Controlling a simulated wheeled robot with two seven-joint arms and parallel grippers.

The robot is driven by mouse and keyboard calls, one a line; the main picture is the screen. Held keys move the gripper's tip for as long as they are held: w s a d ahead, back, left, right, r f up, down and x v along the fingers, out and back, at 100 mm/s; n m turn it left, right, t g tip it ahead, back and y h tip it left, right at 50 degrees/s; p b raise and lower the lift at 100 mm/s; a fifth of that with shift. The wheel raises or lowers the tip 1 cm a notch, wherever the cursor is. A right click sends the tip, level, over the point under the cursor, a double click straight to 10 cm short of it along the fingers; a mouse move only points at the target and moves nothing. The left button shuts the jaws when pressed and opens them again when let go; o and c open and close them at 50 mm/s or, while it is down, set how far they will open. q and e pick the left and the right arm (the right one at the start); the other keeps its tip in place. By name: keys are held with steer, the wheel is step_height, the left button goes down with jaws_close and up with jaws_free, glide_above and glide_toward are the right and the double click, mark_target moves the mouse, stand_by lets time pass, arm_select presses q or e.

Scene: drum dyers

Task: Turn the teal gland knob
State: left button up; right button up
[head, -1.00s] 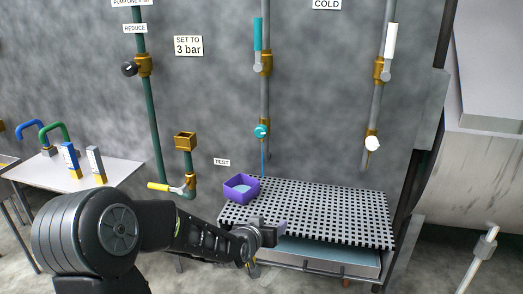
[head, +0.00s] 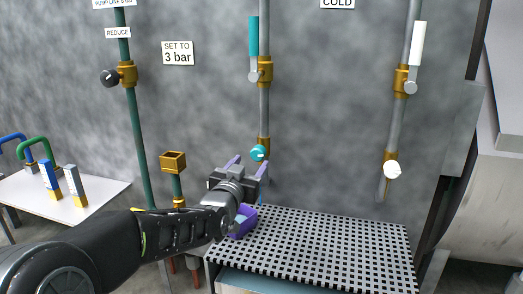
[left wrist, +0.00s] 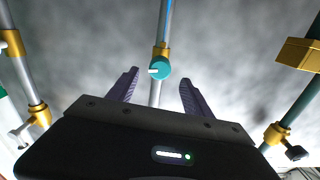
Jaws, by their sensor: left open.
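The teal gland knob (head: 258,153) is on a brass fitting low on the middle grey pipe. In the left wrist view the knob (left wrist: 159,69) has a white pointer mark and appears between the two fingers, beyond their tips. My left gripper (head: 249,166) is open and empty, just below and left of the knob in the head view. Its purple fingers point up toward the wall, and no contact with the knob shows. The gripper also fills the lower part of the left wrist view (left wrist: 158,80). My right gripper is not in view.
A teal lever (head: 254,38) is above the knob. A white knob (head: 392,170) is on the right pipe. A brass funnel (head: 173,162) stands left of my gripper.

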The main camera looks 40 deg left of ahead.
mark_target(256, 155)
arm_select(q)
steer(key=p+x, duration=0.1)
steer(key=x, duration=0.6)
steer(key=shift+w+a, duration=0.1)
steer(key=shift+w, duration=0.15)
steer(key=shift+c, duration=0.3)
